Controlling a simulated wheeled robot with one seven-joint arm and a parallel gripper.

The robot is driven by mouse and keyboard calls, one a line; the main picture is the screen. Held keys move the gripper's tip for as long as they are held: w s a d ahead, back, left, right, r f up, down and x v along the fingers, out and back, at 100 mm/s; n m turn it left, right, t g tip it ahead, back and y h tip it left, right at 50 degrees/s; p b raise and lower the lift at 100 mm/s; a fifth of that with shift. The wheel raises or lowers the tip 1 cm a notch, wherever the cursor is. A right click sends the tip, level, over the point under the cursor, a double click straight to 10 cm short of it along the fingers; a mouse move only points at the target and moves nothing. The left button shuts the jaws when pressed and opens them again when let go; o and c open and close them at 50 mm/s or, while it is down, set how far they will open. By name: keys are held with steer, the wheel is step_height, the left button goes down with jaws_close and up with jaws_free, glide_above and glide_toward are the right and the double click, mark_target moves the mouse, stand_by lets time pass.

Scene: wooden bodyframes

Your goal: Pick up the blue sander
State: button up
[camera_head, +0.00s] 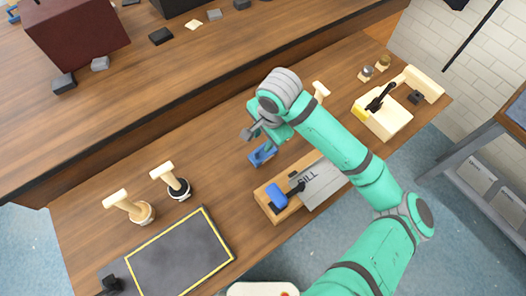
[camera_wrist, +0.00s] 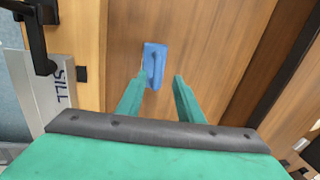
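The blue sander (camera_head: 260,156) lies on the wooden table below my gripper (camera_head: 268,138) in the head view. The arm end hides part of it. In the wrist view the small blue sander (camera_wrist: 154,64) lies beyond the fingertips, nearer the left finger. My gripper (camera_wrist: 160,82) also shows in the wrist view, with its two green fingers apart and nothing held between them. Its height above the sander is hard to tell.
A wooden block with a blue part (camera_head: 277,196) and a grey "SILL" plate (camera_head: 320,184) stand close to the sander. Wooden-handled tools (camera_head: 173,181) and a black yellow-edged mat (camera_head: 180,256) lie to the left. A cream box (camera_head: 382,118) stands right.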

mark_target(263, 146)
steer(key=f, duration=0.3)
steer(key=shift+w+d+f, duration=0.2)
steer(key=shift+d+f, duration=0.05)
steer(key=shift+f, duration=0.05)
steer(key=shift+w+a+f, duration=0.1)
steer(key=shift+f, duration=0.5)
steer(key=shift+c, duration=0.5)
jaws_close()
steer(key=shift+r, duration=0.1)
step_height(263, 146, up, 18)
steer(key=shift+w, duration=0.1)
